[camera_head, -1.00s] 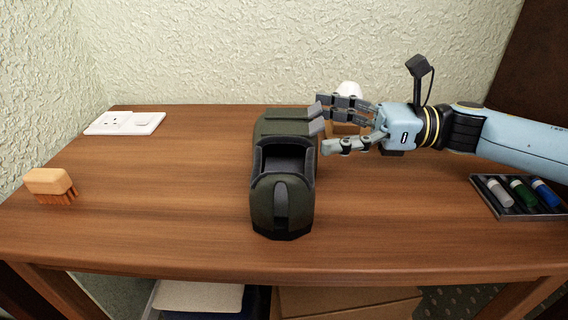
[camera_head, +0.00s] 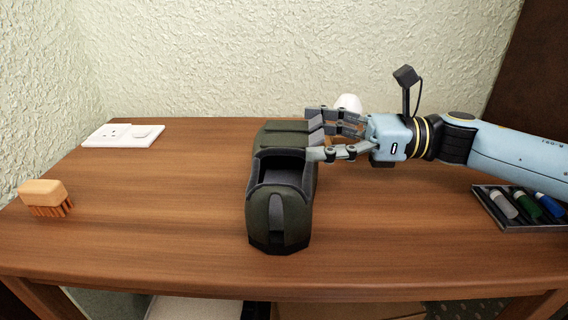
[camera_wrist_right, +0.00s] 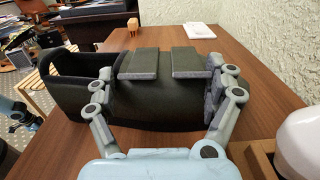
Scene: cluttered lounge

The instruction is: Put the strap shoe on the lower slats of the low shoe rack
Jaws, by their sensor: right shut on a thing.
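The strap shoe (camera_head: 279,215) is dark green-black with an open top and two broad straps. It stands upright on the wooden table, its open end towards me. My right gripper (camera_head: 312,139) is shut on the strap end of the shoe from the right. In the right wrist view the fingers (camera_wrist_right: 160,95) lie on both sides of the shoe (camera_wrist_right: 160,105), beside its straps. A pale slatted wooden piece (camera_wrist_right: 36,88), perhaps the low shoe rack, shows partly beyond the table edge in the wrist view.
On the table (camera_head: 150,220) are a brush (camera_head: 44,194) at left, a white socket plate (camera_head: 122,135) at back left and a marker tray (camera_head: 515,225) at right. A white round thing (camera_head: 348,103) stands behind my gripper. The table's front left is clear.

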